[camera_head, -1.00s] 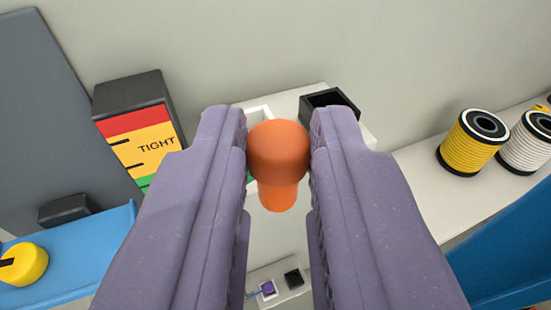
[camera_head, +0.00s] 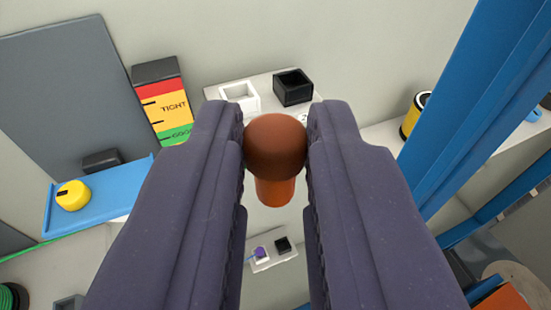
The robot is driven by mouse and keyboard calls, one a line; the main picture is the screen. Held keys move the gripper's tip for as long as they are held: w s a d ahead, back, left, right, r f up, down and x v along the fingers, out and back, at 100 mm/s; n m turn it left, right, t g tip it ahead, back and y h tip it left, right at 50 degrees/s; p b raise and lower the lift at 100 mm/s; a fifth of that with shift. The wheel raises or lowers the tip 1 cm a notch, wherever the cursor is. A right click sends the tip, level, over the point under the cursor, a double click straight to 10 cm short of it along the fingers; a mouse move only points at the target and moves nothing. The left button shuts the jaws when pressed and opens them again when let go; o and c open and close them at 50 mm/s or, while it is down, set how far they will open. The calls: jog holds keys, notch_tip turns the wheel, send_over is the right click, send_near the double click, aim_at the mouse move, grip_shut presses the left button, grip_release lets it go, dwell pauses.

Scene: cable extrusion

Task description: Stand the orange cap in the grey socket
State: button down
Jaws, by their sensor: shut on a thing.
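The orange cap (camera_head: 275,148) is held between the two purple fingers of my gripper (camera_head: 276,150), its wide rounded end toward the camera and its narrower stem below. My gripper is shut on it, in the air above a pale ledge. A white square socket (camera_head: 240,97) and a black square socket (camera_head: 293,87) stand on the ledge beyond the fingertips. I cannot make out a clearly grey socket; part of the ledge is hidden behind the cap and fingers.
A gauge block marked TIGHT (camera_head: 162,105) stands left of the ledge. A blue post (camera_head: 470,110) rises at right, partly hiding a yellow spool (camera_head: 412,115). A small pale plate (camera_head: 273,262) lies lower down.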

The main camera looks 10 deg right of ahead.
jog(key=w+a+p, duration=0.1)
jog(key=w+p, duration=0.1)
jog(key=w, duration=0.5)
jog(key=s+a+f+b, duration=0.1)
jog(key=a+f+b, duration=0.3)
jog(key=a+f, duration=0.4)
jog(key=s+a+f+b, duration=0.1)
jog(key=a+f+b, duration=0.4)
jog(key=a+f, duration=0.3)
jog(key=a+f+b, duration=0.4)
jog(key=a+f, duration=0.4)
jog(key=a, duration=0.2)
jog(key=shift+s+a+b, duration=0.1)
jog(key=shift+s+b, duration=0.2)
jog(key=shift+s, duration=0.1)
jog(key=shift+f+b, duration=0.3)
jog(key=shift+f, duration=0.35)
jog(key=shift+f+b, duration=0.45)
jog(key=shift+f, duration=0.65)
jog(key=shift+f, duration=0.25)
